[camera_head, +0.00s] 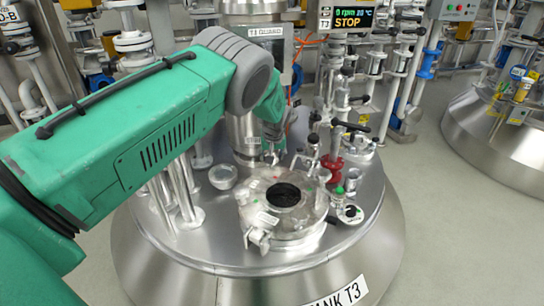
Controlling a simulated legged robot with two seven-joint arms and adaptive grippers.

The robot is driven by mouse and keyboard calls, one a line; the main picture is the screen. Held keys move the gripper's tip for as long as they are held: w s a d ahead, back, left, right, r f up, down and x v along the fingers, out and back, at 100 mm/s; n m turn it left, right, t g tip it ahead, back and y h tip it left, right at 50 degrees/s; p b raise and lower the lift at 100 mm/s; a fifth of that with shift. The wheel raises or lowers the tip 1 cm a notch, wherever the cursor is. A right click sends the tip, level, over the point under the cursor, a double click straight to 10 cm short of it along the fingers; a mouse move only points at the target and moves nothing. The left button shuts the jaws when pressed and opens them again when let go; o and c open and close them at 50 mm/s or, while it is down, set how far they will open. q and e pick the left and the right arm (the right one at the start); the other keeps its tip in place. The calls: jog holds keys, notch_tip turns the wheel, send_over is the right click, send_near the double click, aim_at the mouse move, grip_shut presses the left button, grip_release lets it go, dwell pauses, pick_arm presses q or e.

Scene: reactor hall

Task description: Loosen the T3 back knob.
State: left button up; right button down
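The tank T3 (190,245) is a broad steel vessel with its label (342,294) at the front. On its top is a round hatch (262,217) with a dark circular opening or glass in the middle. A clamp with a knob (258,239) sits at the hatch's front left. Other fittings with dark tops (313,140) stand at its back right. My green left arm reaches in from the left, and my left gripper (273,143) points down behind the hatch, near its back edge. Its fingers and the back knob are too small and partly hidden to make out. My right gripper is out of view.
A red fitting (333,162) and a valve with a green top (339,190) stand right of the hatch. A glass dome (223,176) and upright pipes are on the left. A display reading STOP (346,18) hangs behind. Another tank (490,140) is at the right, with clear floor between.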

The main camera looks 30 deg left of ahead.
pick_arm(q)
jog(key=n+b, duration=0.1)
jog(key=n+y+b, duration=0.1)
jog(key=shift+d+f+n+g, duration=0.1)
jog(key=shift+f+n+g, duration=0.2)
jog(key=shift+n+g, duration=0.1)
jog(key=n+g+b, duration=0.1)
jog(key=n+b, duration=0.1)
jog(key=n, duration=0.1)
jog(key=shift+n+b, duration=0.3)
jog(key=shift+b, duration=0.05)
jog(key=shift+n+g+y+b, duration=0.3)
jog(key=shift+n+g+b, duration=0.1)
jog(key=shift+n, duration=0.3)
jog(key=shift+d+r+n+g+b, duration=0.15)
jog(key=shift+n+g+b, duration=0.25)
jog(key=shift+n, duration=0.7)
jog(key=o, duration=1)
jog(key=shift+o, duration=0.7)
jog(key=shift+w, duration=0.15)
